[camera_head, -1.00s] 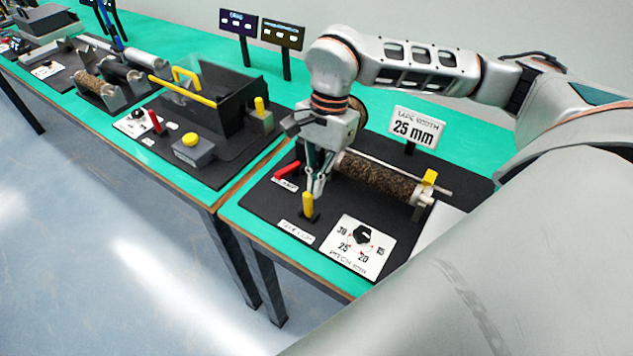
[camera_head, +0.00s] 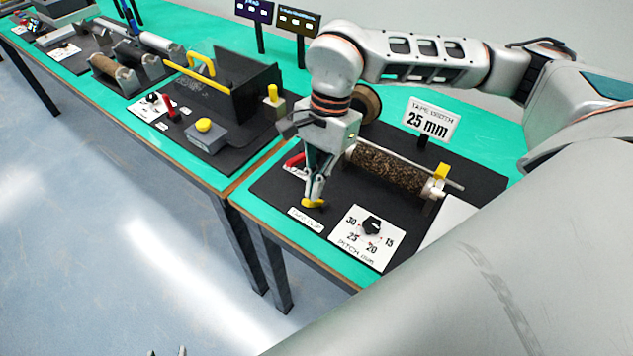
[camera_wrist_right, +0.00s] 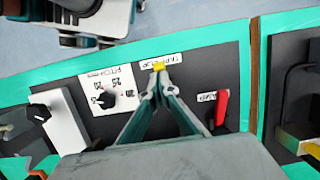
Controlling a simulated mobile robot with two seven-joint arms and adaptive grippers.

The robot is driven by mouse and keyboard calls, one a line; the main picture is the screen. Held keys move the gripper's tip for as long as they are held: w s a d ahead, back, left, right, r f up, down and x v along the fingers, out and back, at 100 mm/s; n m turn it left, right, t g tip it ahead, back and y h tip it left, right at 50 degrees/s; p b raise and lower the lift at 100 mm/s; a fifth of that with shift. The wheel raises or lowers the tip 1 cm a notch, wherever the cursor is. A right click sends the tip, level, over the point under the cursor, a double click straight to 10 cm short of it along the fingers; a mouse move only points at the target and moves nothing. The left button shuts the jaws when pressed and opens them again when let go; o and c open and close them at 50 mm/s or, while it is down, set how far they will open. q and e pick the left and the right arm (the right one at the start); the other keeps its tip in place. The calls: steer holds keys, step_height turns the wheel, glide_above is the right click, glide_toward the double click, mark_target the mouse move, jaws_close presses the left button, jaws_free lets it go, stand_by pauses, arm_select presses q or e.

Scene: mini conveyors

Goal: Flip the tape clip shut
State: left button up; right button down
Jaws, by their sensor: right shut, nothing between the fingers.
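The tape clip is a small yellow lever (camera_head: 312,204) on the black board, behind its white label (camera_head: 305,219). It now lies low and nearly flat. My right gripper (camera_head: 316,196) is shut and empty, its tips pointing down right at the lever, apparently touching it. In the right wrist view the yellow lever (camera_wrist_right: 159,66) shows just past the closed fingertips (camera_wrist_right: 161,76), which hide part of it. Two small tips, apparently of my left gripper (camera_head: 167,352), barely show at the bottom edge of the head view.
A red lever (camera_head: 295,161) stands close behind and left of the gripper. A pitch dial (camera_head: 372,225) on a white plate lies to the right. A brown speckled roller (camera_head: 390,170) and a "25 mm" sign (camera_head: 432,123) stand behind. The neighbouring station (camera_head: 235,150) is at left.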

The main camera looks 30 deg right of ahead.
steer(key=shift+d+f, duration=0.1)
steer(key=shift+d, duration=0.05)
steer(key=shift+w+d+f, duration=0.2)
steer(key=shift+w+d, duration=0.05)
steer(key=shift+d, duration=0.35)
arm_select(q)
steer(key=shift+f, duration=0.2)
steer(key=shift+r, duration=0.15)
arm_select(e)
steer(key=shift+r, duration=0.15)
